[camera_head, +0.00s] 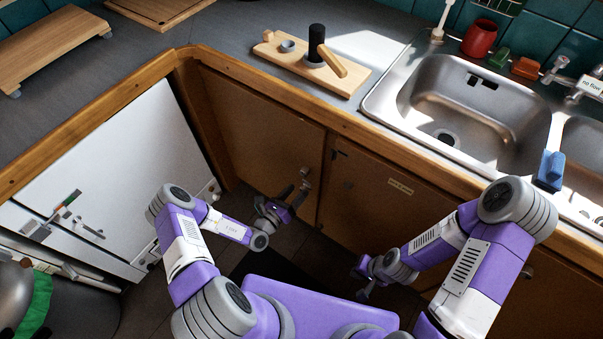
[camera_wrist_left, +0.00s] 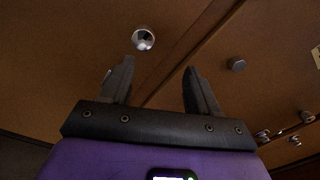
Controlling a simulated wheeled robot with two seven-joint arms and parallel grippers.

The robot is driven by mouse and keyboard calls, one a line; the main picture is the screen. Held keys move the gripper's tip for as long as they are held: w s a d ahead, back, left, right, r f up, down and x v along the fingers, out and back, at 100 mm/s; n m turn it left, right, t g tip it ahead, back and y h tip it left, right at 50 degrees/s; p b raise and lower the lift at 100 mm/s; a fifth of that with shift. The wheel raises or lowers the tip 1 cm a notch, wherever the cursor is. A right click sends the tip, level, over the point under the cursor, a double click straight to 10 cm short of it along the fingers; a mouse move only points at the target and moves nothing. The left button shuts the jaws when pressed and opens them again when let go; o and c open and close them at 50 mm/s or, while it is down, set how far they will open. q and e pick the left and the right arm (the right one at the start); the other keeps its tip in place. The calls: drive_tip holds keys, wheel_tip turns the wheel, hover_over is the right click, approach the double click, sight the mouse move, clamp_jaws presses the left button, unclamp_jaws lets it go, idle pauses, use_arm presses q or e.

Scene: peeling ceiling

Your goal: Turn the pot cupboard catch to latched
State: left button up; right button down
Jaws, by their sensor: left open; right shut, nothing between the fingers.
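Two brown cupboard doors meet below the counter, a left door (camera_head: 262,128) and a right door (camera_head: 395,215) bearing a small label (camera_head: 400,186) too small to read. A small dark fitting (camera_head: 338,153) sits at the right door's upper left corner; I cannot tell whether it is the catch or how it is turned. A shiny round knob (camera_wrist_left: 143,39) is on the left door and a grey knob (camera_wrist_left: 236,64) on the right door. My left gripper (camera_head: 294,191) is open and empty, close to the shiny knob, its fingers (camera_wrist_left: 159,68) spread before the seam. My right gripper (camera_head: 363,291) is shut and empty, low before the right door.
The wooden counter edge (camera_head: 395,140) runs above the doors. On the counter are a wooden board (camera_head: 348,87) with a black post and a steel sink (camera_head: 470,100). A white appliance (camera_head: 130,150) stands left. Dark floor lies below.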

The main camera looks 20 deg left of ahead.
sight(303, 174)
use_arm(q)
drive_tip(key=shift+n+t+y, duration=0.3)
drive_tip(key=shift+n+y, duration=0.3)
drive_tip(key=shift+y, duration=0.3)
drive_tip(key=w+b, duration=0.2)
drive_tip(key=w, duration=0.5)
drive_tip(key=shift+w+d+f, duration=0.1)
drive_tip(key=shift+w+d, duration=0.05)
drive_tip(key=shift+w, duration=0.25)
drive_tip(key=shift+c, duration=0.3)
drive_tip(key=c, duration=1)
